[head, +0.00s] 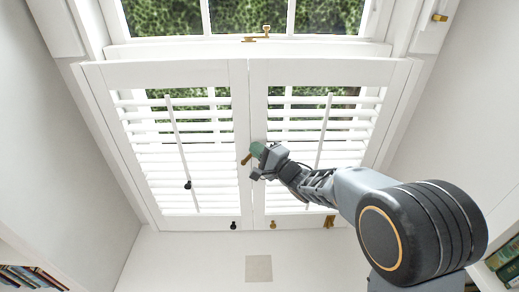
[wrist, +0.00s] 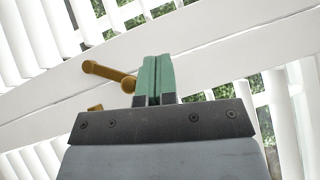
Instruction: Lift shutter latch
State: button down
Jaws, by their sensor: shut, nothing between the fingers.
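The shutter latch (head: 246,159) is a small brass bar where the two white louvred shutter panels meet. In the wrist view, the latch (wrist: 108,74) lies at a slant just left of my fingers, with a rounded knob at its far left end. A smaller brass piece (wrist: 95,108) shows below it, partly hidden by my gripper body. My gripper (head: 257,149) is at the latch, just to its right in the head view. Its green fingertips (wrist: 157,75) are pressed together with nothing between them. I cannot tell whether they touch the latch.
The left panel (head: 118,77) and right panel (head: 400,85) look closed. Below are a black knob (head: 233,225), a brass knob (head: 272,224) and a brass fitting (head: 329,221). A brass window handle (head: 262,35) is above. White walls flank the recess; books (head: 30,277) stand lower left.

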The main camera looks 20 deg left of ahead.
dwell(0.8)
jog(key=s+d+r, duration=0.1)
jog(key=d, duration=0.5)
jog(key=s+d+r, duration=0.2)
jog(key=d, duration=0.4)
jog(key=shift+d+b, duration=0.2)
jog(key=shift+b, duration=0.1)
